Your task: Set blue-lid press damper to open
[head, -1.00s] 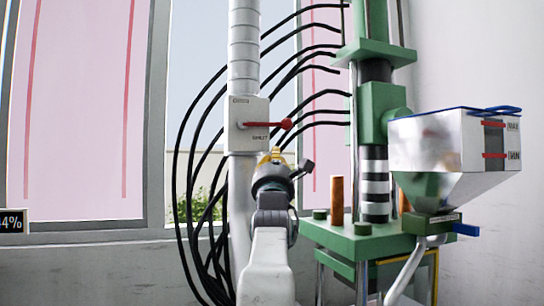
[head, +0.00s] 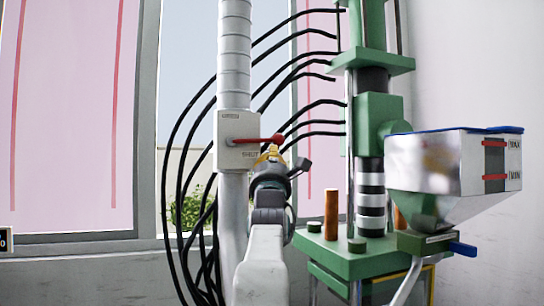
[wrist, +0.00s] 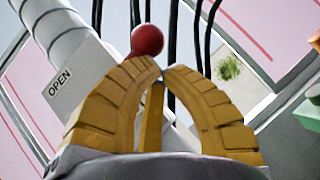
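The damper is a pale box (head: 236,152) on a grey vertical duct, with a red lever (head: 257,140) lying level and its knob end to the right. A small label by the knob is too blurred to read surely. In the wrist view an OPEN label (wrist: 60,83) shows on the box, and the red knob (wrist: 146,40) is just beyond my fingertips. My gripper (head: 271,151) is just below the knob. In the wrist view my gripper (wrist: 160,69) has its yellow fingertips almost together, with nothing seen between them. Whether they touch the knob I cannot tell.
A green press (head: 375,110) stands to the right, with a blue-lidded hopper (head: 430,175) on its side. Black hoses (head: 185,130) loop behind the duct to the press. A window (head: 70,120) and wall are behind.

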